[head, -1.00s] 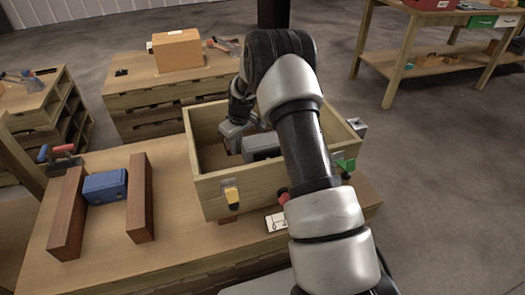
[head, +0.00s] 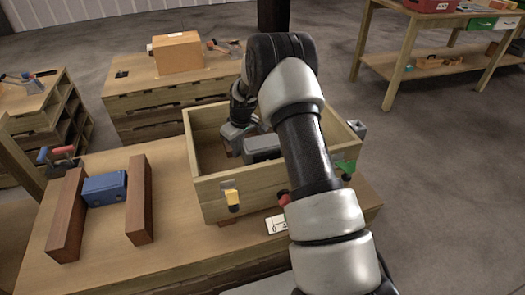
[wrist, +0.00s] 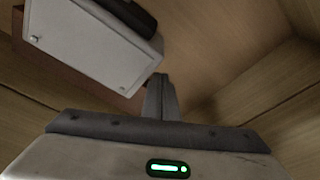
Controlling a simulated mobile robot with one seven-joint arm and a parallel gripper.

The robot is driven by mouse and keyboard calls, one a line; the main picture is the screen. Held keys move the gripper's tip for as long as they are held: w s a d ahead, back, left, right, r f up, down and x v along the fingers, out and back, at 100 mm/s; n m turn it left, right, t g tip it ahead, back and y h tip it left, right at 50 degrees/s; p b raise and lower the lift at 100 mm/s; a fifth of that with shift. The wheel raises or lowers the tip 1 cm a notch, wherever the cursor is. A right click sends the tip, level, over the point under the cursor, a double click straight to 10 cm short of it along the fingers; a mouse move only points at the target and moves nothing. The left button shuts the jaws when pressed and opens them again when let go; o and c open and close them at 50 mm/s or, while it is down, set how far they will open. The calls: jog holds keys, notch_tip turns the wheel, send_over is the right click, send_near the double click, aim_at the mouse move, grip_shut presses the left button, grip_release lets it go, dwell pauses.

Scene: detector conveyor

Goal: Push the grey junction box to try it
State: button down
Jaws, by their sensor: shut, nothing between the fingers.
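The grey junction box (head: 262,147) is inside an open wooden crate (head: 212,188), partly hidden behind my arm in the head view. In the wrist view the grey box (wrist: 85,45) is at the upper left, with a dark part on top and small screws on its pale face. My gripper (head: 238,146) is down inside the crate, just left of the box in the head view. In the wrist view its shut, empty fingers (wrist: 160,90) are beside the box's lower right corner. I cannot tell whether they touch it.
A yellow-handled clip (head: 232,200) and a green one (head: 346,168) are on the crate's outside. To the left, a blue box (head: 104,187) sits between two brown wooden blocks (head: 68,215). An orange box (head: 177,51) stands on the bench behind. The crate's walls surround my gripper.

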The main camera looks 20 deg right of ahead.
jog(key=shift+d, duration=0.7)
dwell(1.6)
jog(key=shift+a, duration=1.35)
jog(key=shift+a+r, duration=0.1)
jog(key=shift+a, duration=0.1)
notch_tip(320, 180, up, 10)
jog(key=p, duration=0.5)
jog(key=shift+a, duration=0.1)
